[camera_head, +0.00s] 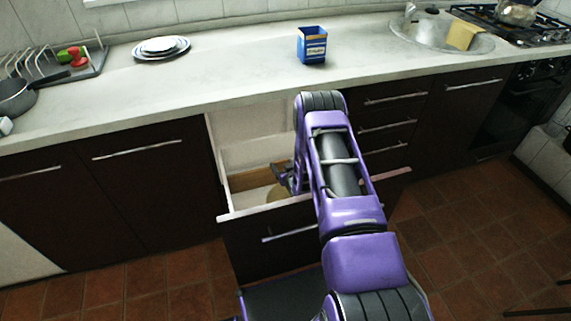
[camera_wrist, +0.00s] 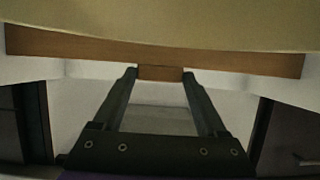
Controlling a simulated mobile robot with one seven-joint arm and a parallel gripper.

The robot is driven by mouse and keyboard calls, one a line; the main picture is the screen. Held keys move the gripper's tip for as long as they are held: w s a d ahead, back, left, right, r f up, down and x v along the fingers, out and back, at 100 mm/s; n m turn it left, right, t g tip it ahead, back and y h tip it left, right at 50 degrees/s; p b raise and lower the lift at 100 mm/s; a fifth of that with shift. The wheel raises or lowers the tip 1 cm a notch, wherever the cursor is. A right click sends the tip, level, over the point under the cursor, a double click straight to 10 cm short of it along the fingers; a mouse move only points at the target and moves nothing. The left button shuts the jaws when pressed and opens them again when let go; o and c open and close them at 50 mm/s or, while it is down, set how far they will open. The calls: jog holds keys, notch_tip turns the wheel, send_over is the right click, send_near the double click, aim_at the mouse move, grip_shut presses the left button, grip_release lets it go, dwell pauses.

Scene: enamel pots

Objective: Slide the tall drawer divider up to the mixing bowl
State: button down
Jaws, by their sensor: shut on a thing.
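The tall drawer divider (camera_wrist: 80,48) is a brown wooden board that spans the wrist view near the top. It also shows in the open drawer in the head view (camera_head: 252,179). My gripper (camera_wrist: 160,73) is shut on the middle of the divider, one finger at each side of a short wooden piece. The mixing bowl (camera_wrist: 165,18) is a large tan surface just beyond the divider in the wrist view. In the head view a small part of the bowl (camera_head: 277,193) shows beside my gripper; my arm hides the rest. I cannot tell whether divider and bowl touch.
The open drawer (camera_head: 231,215) has pale walls around the divider and bowl. The counter (camera_head: 235,75) above holds a blue box (camera_head: 312,45), stacked plates (camera_head: 161,47) and a dish rack (camera_head: 88,66). A sink (camera_head: 440,35) is at the right.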

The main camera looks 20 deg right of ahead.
grip_release()
jog(key=shift+r, duration=0.1)
notch_tip(320, 180, up, 10)
jog(key=p, duration=0.1)
jog(key=shift+p, duration=0.35)
dwell(0.4)
